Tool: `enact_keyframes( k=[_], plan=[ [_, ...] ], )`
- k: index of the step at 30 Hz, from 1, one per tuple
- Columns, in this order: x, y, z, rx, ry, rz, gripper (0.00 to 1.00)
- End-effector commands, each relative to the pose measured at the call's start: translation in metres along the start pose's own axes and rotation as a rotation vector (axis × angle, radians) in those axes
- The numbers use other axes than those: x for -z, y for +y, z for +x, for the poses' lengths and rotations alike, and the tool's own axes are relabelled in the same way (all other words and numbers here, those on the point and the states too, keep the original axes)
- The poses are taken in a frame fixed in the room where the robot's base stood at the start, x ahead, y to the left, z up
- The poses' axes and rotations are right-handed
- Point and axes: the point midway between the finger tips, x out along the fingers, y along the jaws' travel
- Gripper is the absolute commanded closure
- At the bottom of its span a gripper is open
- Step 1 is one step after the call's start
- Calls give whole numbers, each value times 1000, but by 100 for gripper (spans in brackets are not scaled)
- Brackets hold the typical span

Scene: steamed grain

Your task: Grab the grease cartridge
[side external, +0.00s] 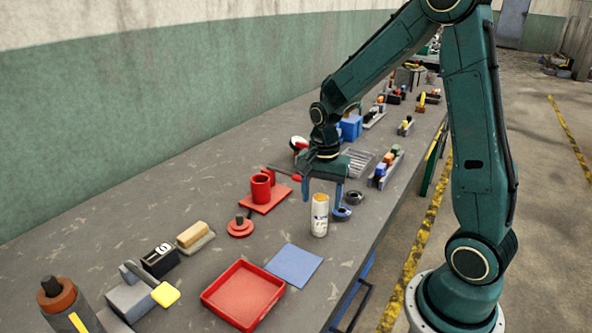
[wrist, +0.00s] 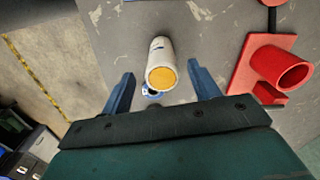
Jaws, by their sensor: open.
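The grease cartridge (side external: 320,215) is a white cylinder with a yellow-orange top, standing upright on the grey workbench. In the wrist view the cartridge (wrist: 161,62) shows its round orange end, lying beyond and between the two blue fingers. My gripper (side external: 325,196) is open, with blue fingers pointing down, just behind the cartridge in the side view. In the wrist view my gripper (wrist: 163,88) has nothing held between its fingers. I cannot tell the exact gap between fingers and cartridge.
A red holder with a cup (side external: 262,190) stands left of my gripper. A dark ring (side external: 354,197) and a blue ring lie close on its right. A red tray (side external: 243,293) and a blue mat (side external: 294,264) lie in front. The bench edge is to the right.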

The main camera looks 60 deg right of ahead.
Motion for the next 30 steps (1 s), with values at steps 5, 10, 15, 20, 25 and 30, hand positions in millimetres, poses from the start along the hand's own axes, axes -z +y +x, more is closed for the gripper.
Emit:
enact_keyframes(
  k=[5,10,15,20,25,30],
  plan=[
    [0,0,7,-2,-1,0,39],
    [0,-2,23,-3,-2,0,39],
    [0,-2,41,-3,-1,0,39],
    [0,-2,50,-1,0,0,39],
    [0,-2,52,0,0,0,39],
    [0,-2,52,0,0,0,39]
  ],
)
